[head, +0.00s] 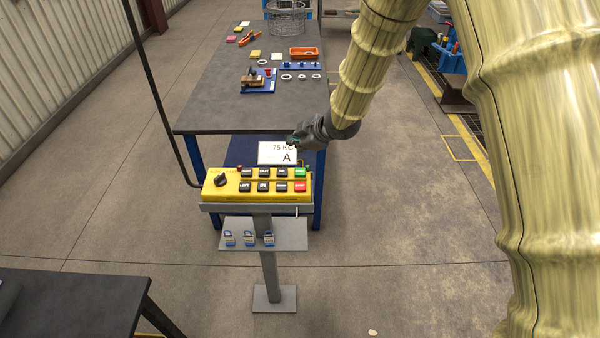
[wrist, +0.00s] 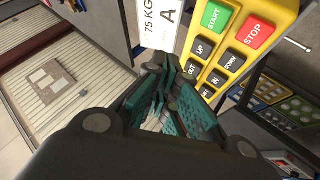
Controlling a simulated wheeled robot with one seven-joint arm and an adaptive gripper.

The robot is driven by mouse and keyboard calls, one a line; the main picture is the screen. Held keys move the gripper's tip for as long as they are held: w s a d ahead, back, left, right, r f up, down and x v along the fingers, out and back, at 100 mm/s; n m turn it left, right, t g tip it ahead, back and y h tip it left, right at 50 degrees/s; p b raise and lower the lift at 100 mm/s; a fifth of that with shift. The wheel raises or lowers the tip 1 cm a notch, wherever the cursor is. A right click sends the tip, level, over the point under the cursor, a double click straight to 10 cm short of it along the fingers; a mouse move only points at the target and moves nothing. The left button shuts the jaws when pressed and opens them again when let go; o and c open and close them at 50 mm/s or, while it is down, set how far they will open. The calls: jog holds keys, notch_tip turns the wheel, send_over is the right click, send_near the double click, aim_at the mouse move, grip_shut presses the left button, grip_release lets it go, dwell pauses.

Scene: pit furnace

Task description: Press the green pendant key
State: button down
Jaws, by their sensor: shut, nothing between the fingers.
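The yellow pendant box (head: 208,187) stands on a grey post in the head view. Its green key (head: 300,172) is at the right end of the upper key row, with a red key (head: 300,187) below it. In the wrist view the green key (wrist: 214,17) reads START and the red key (wrist: 255,33) reads STOP. My gripper (head: 293,141) is shut and empty, above and behind the pendant's right end. In the wrist view my gripper (wrist: 170,78) points toward the pendant's black keys, apart from the green key in the picture.
A white sign reading 75 KG A (head: 272,152) stands behind the pendant. A black rotary knob (head: 221,180) is at the pendant's left. A dark table (head: 210,115) with tools and parts is behind. Floor to the right is open.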

aim_at(298, 172)
jog(key=shift+f+b, duration=2.8)
jog(key=shift+f, duration=1.2)
jog(key=shift+f, duration=0.15)
jog(key=shift+f, duration=0.25)
jog(key=shift+f+b, duration=0.45)
jog(key=shift+b, duration=0.05)
jog(key=shift+r, duration=0.1)
jog(key=shift+r+p, duration=0.75)
jog(key=shift+r, duration=0.05)
jog(key=shift+r+p, duration=1.95)
jog(key=shift+r, duration=0.55)
